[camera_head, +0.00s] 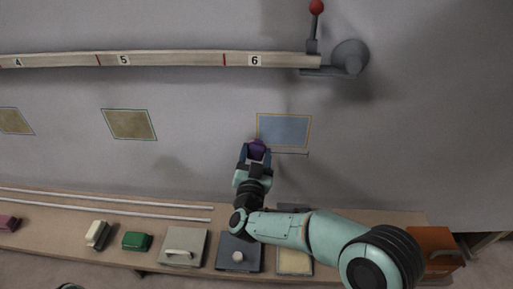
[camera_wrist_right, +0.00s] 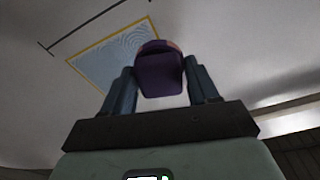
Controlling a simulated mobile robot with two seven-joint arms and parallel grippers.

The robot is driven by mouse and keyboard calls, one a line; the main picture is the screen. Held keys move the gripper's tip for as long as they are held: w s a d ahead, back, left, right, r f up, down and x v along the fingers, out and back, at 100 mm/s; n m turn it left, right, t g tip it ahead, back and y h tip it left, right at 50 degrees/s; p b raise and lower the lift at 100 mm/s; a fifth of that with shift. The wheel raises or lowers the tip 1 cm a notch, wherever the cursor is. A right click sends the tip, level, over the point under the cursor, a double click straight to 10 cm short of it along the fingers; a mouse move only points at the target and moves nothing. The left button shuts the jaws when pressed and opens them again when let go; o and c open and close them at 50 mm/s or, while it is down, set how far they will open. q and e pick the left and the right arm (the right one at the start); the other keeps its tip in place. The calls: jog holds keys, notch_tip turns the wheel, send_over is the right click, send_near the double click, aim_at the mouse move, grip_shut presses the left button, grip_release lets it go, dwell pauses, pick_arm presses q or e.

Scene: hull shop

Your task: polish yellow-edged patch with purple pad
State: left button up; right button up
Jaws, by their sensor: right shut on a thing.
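The yellow-edged patch (camera_head: 285,128) is a blue-grey panel on the grey hull wall below the number 6. It also shows in the wrist view, with faint swirl marks on it (camera_wrist_right: 110,50). My right gripper (camera_head: 256,152) is shut on the purple pad (camera_head: 257,147), just below the patch's lower left corner. In the wrist view the pad (camera_wrist_right: 160,76) sits between the two blue fingers and overlaps part of the patch from this angle. I cannot tell whether the pad touches the wall.
Brownish patches (camera_head: 130,124) lie left. A numbered rail (camera_head: 180,59) with a red-knobbed lever (camera_head: 316,8) runs above.

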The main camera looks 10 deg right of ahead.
pick_arm(q)
jog(key=shift+s+d+r, duration=0.15)
jog(key=shift+s+d, duration=0.3)
jog(key=shift+s, duration=0.05)
pick_arm(e)
jog(key=shift+v, duration=0.9)
pick_arm(q)
jog(key=shift+r, duration=0.25)
pick_arm(e)
jog(key=shift+r+v, duration=0.2)
jog(key=shift+v, duration=1.05)
jog(key=shift+r+v, duration=0.15)
jog(key=shift+v, duration=1.05)
jog(key=shift+d, duration=0.1)
pick_arm(q)
jog(key=shift+s+r+p, duration=0.1)
jog(key=shift+r+p, duration=0.05)
jog(key=shift+p, duration=0.25)
pick_arm(e)
jog(key=shift+v, duration=2.05)
jog(key=shift+d+r, duration=0.1)
jog(key=shift+r, duration=0.15)
